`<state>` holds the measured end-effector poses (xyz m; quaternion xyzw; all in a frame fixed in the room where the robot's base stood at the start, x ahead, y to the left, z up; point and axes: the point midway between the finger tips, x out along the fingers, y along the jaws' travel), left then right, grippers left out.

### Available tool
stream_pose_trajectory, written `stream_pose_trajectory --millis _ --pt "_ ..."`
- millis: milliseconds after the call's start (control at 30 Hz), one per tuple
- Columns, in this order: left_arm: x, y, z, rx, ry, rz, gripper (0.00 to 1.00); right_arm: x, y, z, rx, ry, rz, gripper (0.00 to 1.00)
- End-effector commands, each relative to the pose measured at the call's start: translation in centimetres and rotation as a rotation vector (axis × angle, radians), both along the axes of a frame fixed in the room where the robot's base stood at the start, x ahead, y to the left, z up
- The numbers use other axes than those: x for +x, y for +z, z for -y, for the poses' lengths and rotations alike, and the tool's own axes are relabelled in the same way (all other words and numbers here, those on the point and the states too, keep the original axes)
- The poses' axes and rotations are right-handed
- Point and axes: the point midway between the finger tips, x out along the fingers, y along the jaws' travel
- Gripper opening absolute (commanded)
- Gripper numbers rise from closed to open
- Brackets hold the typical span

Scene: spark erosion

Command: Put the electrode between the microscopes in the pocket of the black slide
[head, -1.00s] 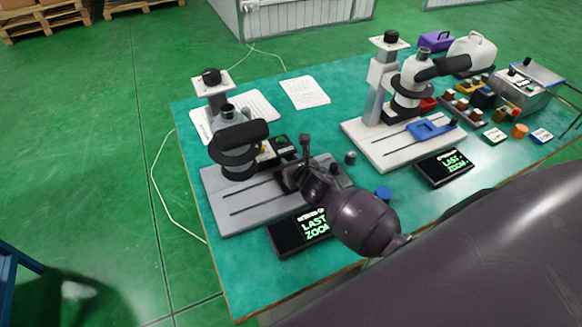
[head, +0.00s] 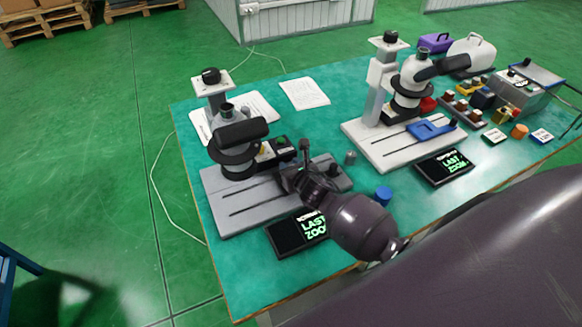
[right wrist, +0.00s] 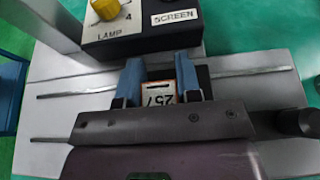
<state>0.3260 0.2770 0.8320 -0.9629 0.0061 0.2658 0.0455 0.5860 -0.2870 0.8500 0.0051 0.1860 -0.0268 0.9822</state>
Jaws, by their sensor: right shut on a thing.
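My right gripper (head: 287,180) is over the grey base plate (head: 232,211) of the left microscope (head: 236,140). In the right wrist view, the gripper (right wrist: 160,75) is shut on a small block with a white, orange-edged label reading 257 (right wrist: 158,92), apparently the electrode. Dark parts of the black slide (right wrist: 204,80) show beside the blue fingers. Its pocket is hidden, and I cannot tell whether the block is in it or above it. The right microscope (head: 409,84) stands on a white base with a blue slide (head: 431,128). My left gripper is not in view.
A small grey cylinder (head: 350,157) and a blue cylinder (head: 383,194) stand between the microscopes. Black display panels (head: 290,236) lie in front of the bases. The lamp and screen control box (right wrist: 140,30) is close ahead of the fingers. Racks and a grey device (head: 520,92) fill the right.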

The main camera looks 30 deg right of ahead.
Motion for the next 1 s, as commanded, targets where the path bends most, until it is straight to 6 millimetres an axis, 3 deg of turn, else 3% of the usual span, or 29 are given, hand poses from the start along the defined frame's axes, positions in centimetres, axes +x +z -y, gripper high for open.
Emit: stream_pose_trajectory --millis 33,67,200,500,667,1000 --pt "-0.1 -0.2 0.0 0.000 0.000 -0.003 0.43 -0.5 -1.2 0.1 0.000 -0.004 -0.022 0.00" --pt "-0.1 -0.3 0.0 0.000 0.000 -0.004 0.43 -0.6 -1.3 0.1 0.000 -0.005 -0.025 0.35" --pt "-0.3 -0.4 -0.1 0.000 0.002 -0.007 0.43 -0.7 -1.4 0.0 0.000 -0.005 -0.027 0.56" --pt "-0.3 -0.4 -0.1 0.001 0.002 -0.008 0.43 -0.8 -1.4 -0.1 0.001 -0.004 -0.030 0.57" --pt "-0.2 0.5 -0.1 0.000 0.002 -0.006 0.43 -0.8 -0.1 -0.1 0.003 -0.005 -0.029 0.57" --pt "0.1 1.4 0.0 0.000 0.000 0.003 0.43 -5.9 2.4 -0.2 -0.002 -0.003 -0.021 0.57"
